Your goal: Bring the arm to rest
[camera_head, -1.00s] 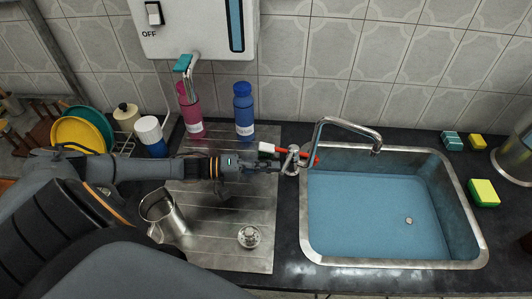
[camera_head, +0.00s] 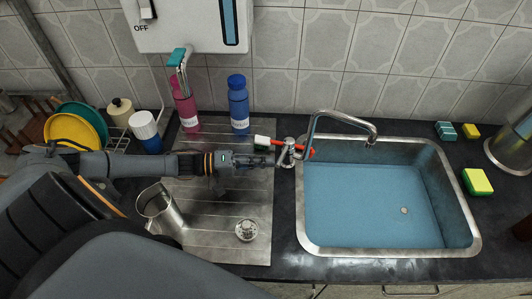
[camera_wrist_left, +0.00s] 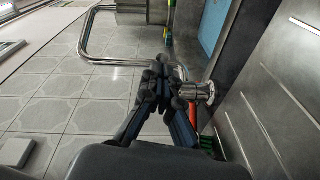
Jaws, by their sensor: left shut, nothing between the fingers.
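My left arm comes in from the left in the head view, stretched low across the steel drainboard (camera_head: 215,232). My left gripper (camera_head: 272,161) is at its end, shut and empty, just left of the tap's lever and base (camera_head: 289,152). In the left wrist view the closed fingers (camera_wrist_left: 163,88) show beside the round metal tap part (camera_wrist_left: 198,92); whether they touch it I cannot tell. A steel jug (camera_head: 160,212) leans on the drainboard below the arm. My right gripper is not in view.
The sink (camera_head: 372,205) holds blue water, right of the tap. A red-handled brush (camera_head: 264,140) lies behind the gripper. Pink (camera_head: 187,108) and blue (camera_head: 239,108) bottles stand at the back. A small strainer (camera_head: 246,230) lies at the drainboard's front.

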